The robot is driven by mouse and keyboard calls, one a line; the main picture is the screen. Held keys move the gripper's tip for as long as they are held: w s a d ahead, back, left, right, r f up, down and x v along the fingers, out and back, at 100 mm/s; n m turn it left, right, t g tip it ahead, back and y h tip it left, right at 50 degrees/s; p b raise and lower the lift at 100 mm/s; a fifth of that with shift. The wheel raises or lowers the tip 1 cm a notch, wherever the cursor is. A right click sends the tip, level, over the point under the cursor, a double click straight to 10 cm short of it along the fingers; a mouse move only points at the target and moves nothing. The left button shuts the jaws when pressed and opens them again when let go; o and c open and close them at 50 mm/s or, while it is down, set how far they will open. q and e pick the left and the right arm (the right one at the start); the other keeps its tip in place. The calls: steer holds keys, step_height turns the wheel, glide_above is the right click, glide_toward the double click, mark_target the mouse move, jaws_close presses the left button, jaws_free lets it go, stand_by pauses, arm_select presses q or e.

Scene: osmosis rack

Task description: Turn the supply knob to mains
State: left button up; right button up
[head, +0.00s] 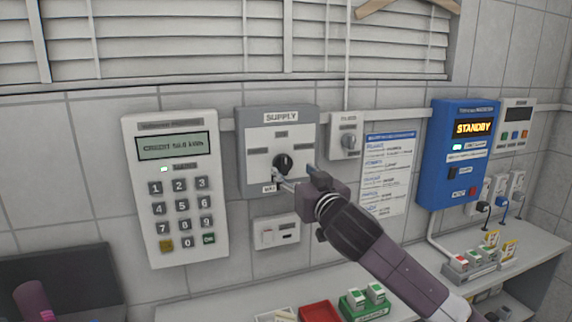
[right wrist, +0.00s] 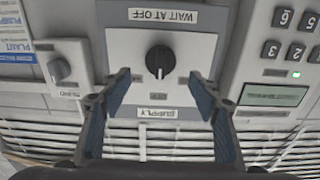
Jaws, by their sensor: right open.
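The supply panel (head: 252,129) is a grey box on the wall with a white face and a SUPPLY label at its top. Its black round knob (head: 283,163) sits low on the face, and the knob also shows in the right wrist view (right wrist: 159,61). The knob's white mark points towards the small label on the SUPPLY side, which is too small to read surely. My right gripper (head: 292,175) is open in front of the knob. In the upside-down wrist view its fingers (right wrist: 158,88) are spread either side of the knob, apart from it.
A keypad meter (head: 176,236) is left of the panel. A small grey knob box (head: 346,136) and a blue STANDBY unit (head: 456,165) are to the right. A small switch plate (head: 276,233) is below. A counter below holds a red tray (head: 320,312) and a green tray (head: 366,306).

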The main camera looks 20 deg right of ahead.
mark_target(285, 165)
steer(key=w+p, duration=0.1)
steer(key=w, duration=0.3)
steer(key=shift+w+a+r+p, duration=0.1)
steer(key=shift+w+r+p, duration=0.05)
steer(key=shift+w+p, duration=0.2)
steer(key=shift+w, duration=0.85)
steer(key=shift+c, duration=0.4)
steer(key=c, duration=1.1)
